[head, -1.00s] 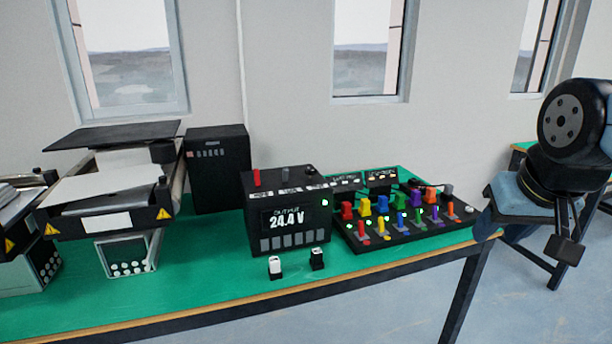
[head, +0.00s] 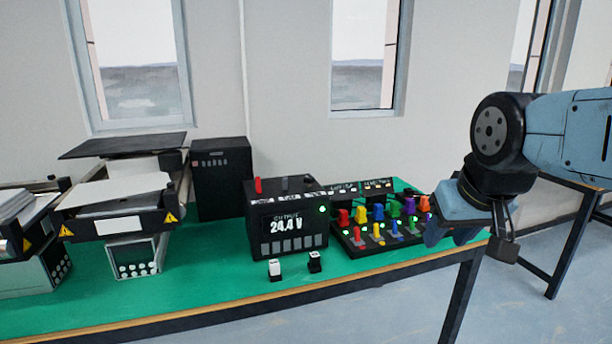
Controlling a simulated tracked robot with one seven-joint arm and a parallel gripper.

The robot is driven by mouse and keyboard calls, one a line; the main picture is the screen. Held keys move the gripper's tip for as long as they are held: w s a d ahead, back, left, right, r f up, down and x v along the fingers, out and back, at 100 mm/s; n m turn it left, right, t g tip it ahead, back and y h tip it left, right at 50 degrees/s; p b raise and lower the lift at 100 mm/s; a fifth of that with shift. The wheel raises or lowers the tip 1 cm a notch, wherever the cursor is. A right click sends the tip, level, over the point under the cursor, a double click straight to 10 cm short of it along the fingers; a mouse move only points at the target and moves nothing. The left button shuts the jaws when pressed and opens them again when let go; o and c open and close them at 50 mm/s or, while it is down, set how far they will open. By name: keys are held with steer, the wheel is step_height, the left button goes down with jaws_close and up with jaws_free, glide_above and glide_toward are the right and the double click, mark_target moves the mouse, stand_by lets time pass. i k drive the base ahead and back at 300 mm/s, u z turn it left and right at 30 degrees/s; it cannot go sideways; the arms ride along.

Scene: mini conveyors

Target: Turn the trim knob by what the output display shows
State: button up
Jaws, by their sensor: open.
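The black power box (head: 262,248) stands on the green bench, and its output display (head: 286,226) reads 24.4 V. A small dark knob (head: 306,179) sits on the box top at the right. A red lever (head: 258,185) and a grey one (head: 284,182) stand on the same top. The labels beside them are too small to read, so I cannot tell which control is the trim knob. My gripper (head: 450,238) is open and empty, pointing down over the bench's right end. It is right of the box and apart from it, partly covering the coloured panel's right side.
A panel (head: 358,252) with several coloured switches and lit lamps lies right of the box. Mini conveyors (head: 118,203) and a dark cabinet (head: 221,180) are on the left. The bench front edge (head: 200,327) is clear.

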mark_target(308, 180)
steer(key=u, duration=0.05)
steer(key=i, duration=1)
steer(key=z, duration=0.05)
